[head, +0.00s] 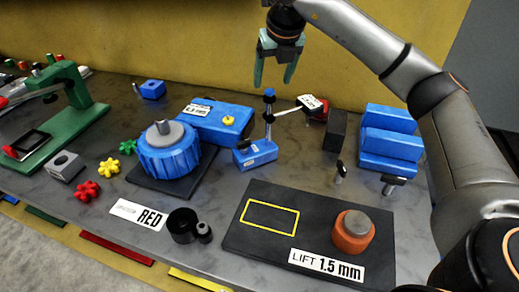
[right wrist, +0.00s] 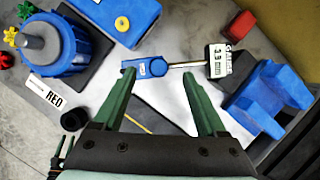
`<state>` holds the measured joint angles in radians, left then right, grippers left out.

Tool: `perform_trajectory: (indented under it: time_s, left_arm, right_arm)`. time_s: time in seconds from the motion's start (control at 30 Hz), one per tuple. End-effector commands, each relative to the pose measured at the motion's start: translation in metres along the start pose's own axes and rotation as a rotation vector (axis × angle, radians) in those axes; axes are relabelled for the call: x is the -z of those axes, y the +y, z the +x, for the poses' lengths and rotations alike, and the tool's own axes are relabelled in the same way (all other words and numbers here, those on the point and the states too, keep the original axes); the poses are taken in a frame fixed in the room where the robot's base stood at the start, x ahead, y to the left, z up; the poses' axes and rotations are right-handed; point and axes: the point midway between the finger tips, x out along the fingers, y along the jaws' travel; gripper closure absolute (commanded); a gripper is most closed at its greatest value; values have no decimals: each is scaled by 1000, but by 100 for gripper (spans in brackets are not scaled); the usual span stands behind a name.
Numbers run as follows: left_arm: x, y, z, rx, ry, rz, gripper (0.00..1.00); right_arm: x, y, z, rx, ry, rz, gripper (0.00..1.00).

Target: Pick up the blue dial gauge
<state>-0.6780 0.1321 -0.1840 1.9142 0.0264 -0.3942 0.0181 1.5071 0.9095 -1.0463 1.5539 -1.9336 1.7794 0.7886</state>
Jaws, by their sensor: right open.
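The blue dial gauge (head: 257,153) stands on the grey bench, with a blue base, an upright post and a rod reaching right to a labelled dial end. In the right wrist view the gauge's blue base (right wrist: 150,66) lies between and just beyond my fingertips. My right gripper (head: 274,76) is open and empty, with green fingers pointing down, above the gauge in the head view. Its spread fingers also show in the right wrist view (right wrist: 158,78), apart from the gauge as far as I can tell.
A blue ribbed rotary unit (head: 168,158) and a blue box with a yellow knob (head: 215,122) stand left of the gauge. Blue blocks (head: 388,142) stand right. A dark plate (head: 268,240) with an orange-grey cylinder (head: 352,234) lies in front. A yellow wall is behind.

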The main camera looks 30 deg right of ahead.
Motion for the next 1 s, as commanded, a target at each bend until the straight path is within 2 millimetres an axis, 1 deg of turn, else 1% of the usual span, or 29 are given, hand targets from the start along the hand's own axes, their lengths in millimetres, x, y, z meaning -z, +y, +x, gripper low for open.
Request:
perform_trajectory:
  time_s: [0.13,0.3,0.4,0.5,0.67,1.0]
  left_arm:
    - [2,0,-2,0,0,0,50]
    - [5,0,-5,0,-1,0,50]
    - [5,0,-5,0,-1,0,50]
    - [5,0,-5,0,-1,0,50]
    - [5,0,-5,0,-1,0,50]
    - [5,0,-5,0,-1,0,50]
  right_arm:
    - [2,0,15,3,4,-1,26]
    - [3,1,41,2,5,0,26]
    - [3,1,50,1,2,-1,26]
    - [3,1,54,0,0,-1,26]
    - [3,2,54,0,0,-2,26]
    - [3,2,53,-1,0,-1,63]
